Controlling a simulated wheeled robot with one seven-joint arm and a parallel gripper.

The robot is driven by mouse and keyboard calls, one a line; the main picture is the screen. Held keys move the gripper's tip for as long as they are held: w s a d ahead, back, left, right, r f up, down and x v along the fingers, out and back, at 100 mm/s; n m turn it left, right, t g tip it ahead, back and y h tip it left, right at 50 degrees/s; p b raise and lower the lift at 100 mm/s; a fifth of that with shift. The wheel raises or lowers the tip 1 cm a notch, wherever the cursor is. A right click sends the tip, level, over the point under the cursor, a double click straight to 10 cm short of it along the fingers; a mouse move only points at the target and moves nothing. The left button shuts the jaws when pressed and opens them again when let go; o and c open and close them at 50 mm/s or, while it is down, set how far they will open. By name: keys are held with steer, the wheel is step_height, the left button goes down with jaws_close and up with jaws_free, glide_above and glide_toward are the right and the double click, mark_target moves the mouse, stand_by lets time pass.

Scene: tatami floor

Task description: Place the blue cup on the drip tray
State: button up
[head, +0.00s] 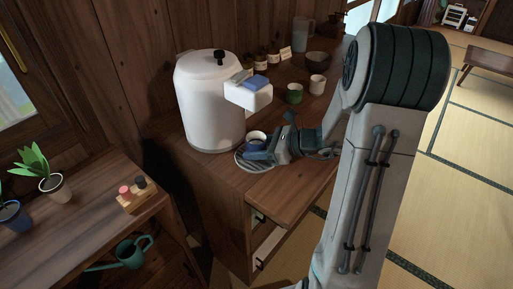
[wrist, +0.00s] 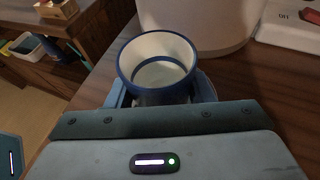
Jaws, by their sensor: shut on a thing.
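The blue cup (head: 256,138) has a white inside and a blue rim and is upright. It also shows in the wrist view (wrist: 158,39), between the fingers of my gripper (wrist: 160,90). My gripper (head: 262,152) is shut on the cup from the right. The round grey drip tray (head: 243,164) lies at the foot of the white dispenser (head: 207,108). The cup is over the tray, below the dispenser's spout block; the gripper hides its base, so I cannot tell whether it touches the tray.
A green cup (head: 294,93), a white cup (head: 317,85) and a dark bowl (head: 319,59) stand farther back on the counter. Several small jars (head: 261,60) line the wall. A lower bench (head: 84,222) with potted plants (head: 54,187) is at the left.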

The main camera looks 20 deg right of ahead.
steer(key=shift+f, duration=0.1)
steer(key=o, duration=1.1)
